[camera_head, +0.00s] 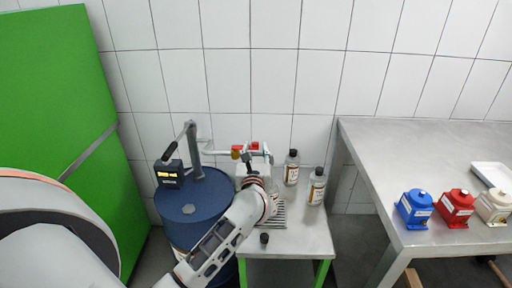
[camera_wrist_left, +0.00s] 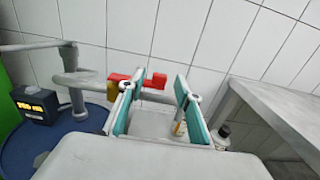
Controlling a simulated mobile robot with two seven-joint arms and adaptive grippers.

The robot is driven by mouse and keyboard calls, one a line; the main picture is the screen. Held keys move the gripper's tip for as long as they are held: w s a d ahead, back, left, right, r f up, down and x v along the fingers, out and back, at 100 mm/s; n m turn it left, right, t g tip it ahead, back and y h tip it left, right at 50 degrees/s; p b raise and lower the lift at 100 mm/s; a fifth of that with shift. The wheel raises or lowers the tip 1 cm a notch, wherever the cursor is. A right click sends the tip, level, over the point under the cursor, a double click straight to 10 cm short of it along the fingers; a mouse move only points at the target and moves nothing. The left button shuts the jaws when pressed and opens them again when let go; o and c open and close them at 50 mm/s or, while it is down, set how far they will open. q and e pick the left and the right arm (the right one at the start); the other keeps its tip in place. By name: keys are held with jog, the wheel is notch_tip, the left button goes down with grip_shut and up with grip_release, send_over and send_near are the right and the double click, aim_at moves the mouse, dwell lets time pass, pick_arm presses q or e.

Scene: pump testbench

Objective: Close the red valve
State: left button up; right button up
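The red valve (camera_head: 238,148) has a red handle and a yellow part. It sits on the grey pipe by the tiled wall, above the small table. In the left wrist view its red handle (camera_wrist_left: 157,80) lies across the far end of my gripper, partly hidden by one finger. My left gripper (camera_head: 256,154) is beside the pipe, just right of the valve's red part. In the left wrist view its two teal-lined fingers (camera_wrist_left: 158,96) are apart with nothing held between them. I cannot tell whether a finger touches the handle. My right gripper is not in view.
A blue drum (camera_head: 185,215) with a black display box (camera_head: 169,174) stands left of the small metal table (camera_head: 300,235). Two bottles (camera_head: 291,167) stand on that table. A larger metal table (camera_head: 420,165) at right holds blue, red and cream pump units. A green cabinet (camera_head: 55,90) is left.

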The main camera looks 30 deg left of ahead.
pick_arm(q)
jog(key=shift+w+a, duration=0.35)
jog(key=shift+w, duration=0.25)
grip_shut()
jog(key=shift+s, duration=0.1)
